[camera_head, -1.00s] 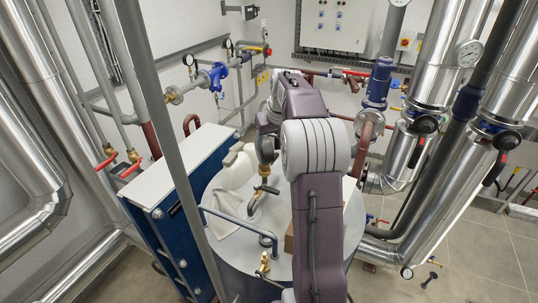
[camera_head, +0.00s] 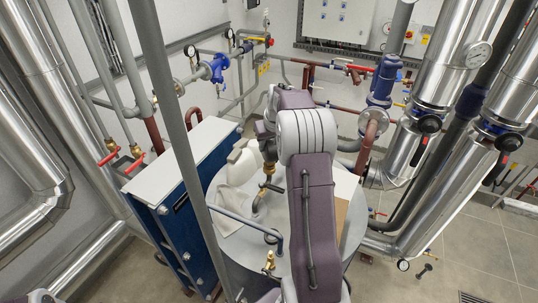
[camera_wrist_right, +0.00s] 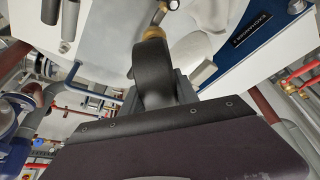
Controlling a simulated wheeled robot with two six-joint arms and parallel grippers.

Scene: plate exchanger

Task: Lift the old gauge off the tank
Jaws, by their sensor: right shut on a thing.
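The old gauge (camera_head: 269,150) is a dark round body on a brass fitting, above a small valve and a bent grey pipe on the tank (camera_head: 238,255). My right gripper (camera_head: 262,130) is at the gauge, largely hidden by my own arm. In the right wrist view, my right gripper (camera_wrist_right: 172,88) is shut on the dark gauge body (camera_wrist_right: 153,72), seen nearly edge-on, with its brass fitting (camera_wrist_right: 153,33) beyond. The brass still appears in line with the valve; I cannot tell whether there is a gap. My left gripper is not in view.
A blue plate exchanger (camera_head: 190,225) with a pale top stands left of the tank. A blue-grey pipe (camera_head: 238,216) and a brass valve (camera_head: 268,262) rise close by. White cloth (camera_head: 226,222) and brown cardboard (camera_head: 341,215) lie on the tank top. Silver pipes (camera_head: 440,190) stand right.

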